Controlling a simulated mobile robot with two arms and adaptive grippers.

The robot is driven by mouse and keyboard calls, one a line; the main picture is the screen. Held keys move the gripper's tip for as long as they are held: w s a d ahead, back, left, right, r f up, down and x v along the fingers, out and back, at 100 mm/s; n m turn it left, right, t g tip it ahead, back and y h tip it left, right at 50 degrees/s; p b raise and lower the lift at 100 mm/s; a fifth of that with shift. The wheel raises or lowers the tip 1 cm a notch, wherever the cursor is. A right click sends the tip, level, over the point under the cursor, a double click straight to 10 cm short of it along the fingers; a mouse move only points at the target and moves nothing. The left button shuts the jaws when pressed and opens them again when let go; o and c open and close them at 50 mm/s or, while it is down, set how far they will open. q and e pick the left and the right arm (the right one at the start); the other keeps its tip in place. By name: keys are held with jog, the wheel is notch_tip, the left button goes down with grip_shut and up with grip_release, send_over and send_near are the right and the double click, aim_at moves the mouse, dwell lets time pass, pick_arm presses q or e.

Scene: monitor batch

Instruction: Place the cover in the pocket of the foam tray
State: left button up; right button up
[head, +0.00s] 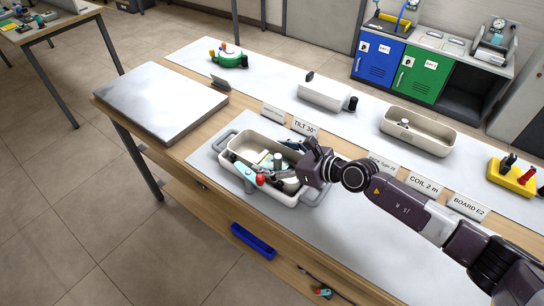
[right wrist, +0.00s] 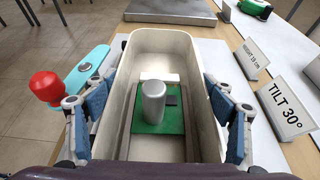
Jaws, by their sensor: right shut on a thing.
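My right gripper (head: 296,172) is over the right end of a pale tray with grey handles (head: 228,153). In the right wrist view my gripper's blue-padded fingers (right wrist: 157,105) stand wide apart on either side of long pale walls. I cannot tell there where cover and tray meet. Between the walls lies a green board (right wrist: 148,127) with an upright grey cylinder (right wrist: 153,103). The foam pocket is not clearly seen. My left gripper is out of view.
A teal tool with a red knob (right wrist: 88,68) lies left of the pale walls. A TILT 30° sign (head: 305,127) stands close behind the tray. A silver platform (head: 160,98), a white box (head: 325,93) and another pale tray (head: 445,137) stand around.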

jog(key=shift+f, duration=0.15)
jog(key=o, duration=1.1)
jog(key=b+v, duration=0.1)
jog(key=v, duration=1)
jog(key=shift+w, duration=0.1)
jog(key=shift+s+d+r, duration=0.35)
jog(key=shift+d+r, duration=0.05)
jog(key=shift+d, duration=0.05)
jog(key=shift+r, duration=0.1)
